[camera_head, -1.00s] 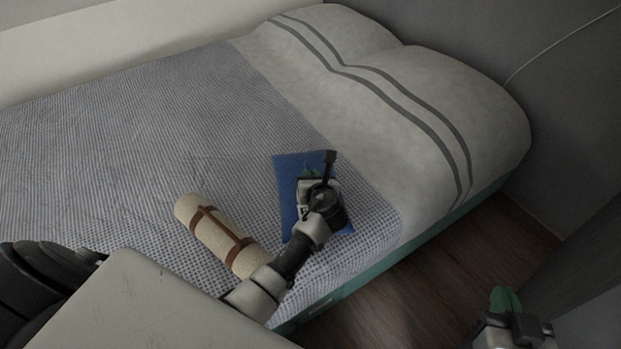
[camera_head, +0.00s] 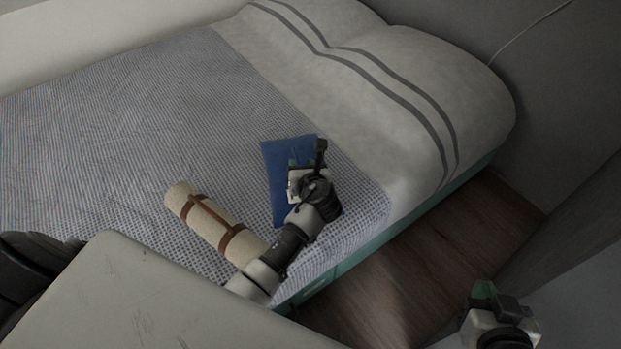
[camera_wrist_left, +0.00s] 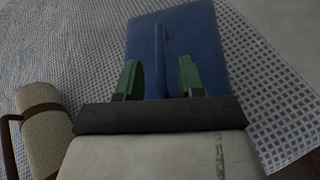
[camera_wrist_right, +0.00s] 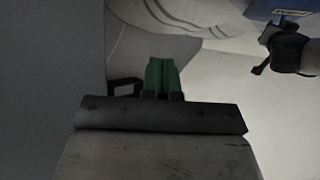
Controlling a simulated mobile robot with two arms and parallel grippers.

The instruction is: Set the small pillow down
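The small pillow (camera_head: 281,192) is blue and rectangular. It lies on the patterned cover of the bed, near the bed's front edge. My left gripper (camera_head: 306,163) is over its right part and hides some of it. In the left wrist view the pillow (camera_wrist_left: 204,40) fills the space ahead. The green fingers of the left gripper (camera_wrist_left: 159,80) are apart on either side of a raised fold, with gaps beside the fold. My right gripper (camera_head: 484,290) is off the bed at the lower right. In the right wrist view its fingers (camera_wrist_right: 162,76) are together with nothing between them.
A cream bolster (camera_head: 212,222) with brown straps lies on the bed left of the pillow. White bedding (camera_head: 400,75) with grey stripes covers the bed's head end. Patterned cover (camera_head: 130,120) is clear at the left. Wooden floor (camera_head: 420,260) shows beside the bed.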

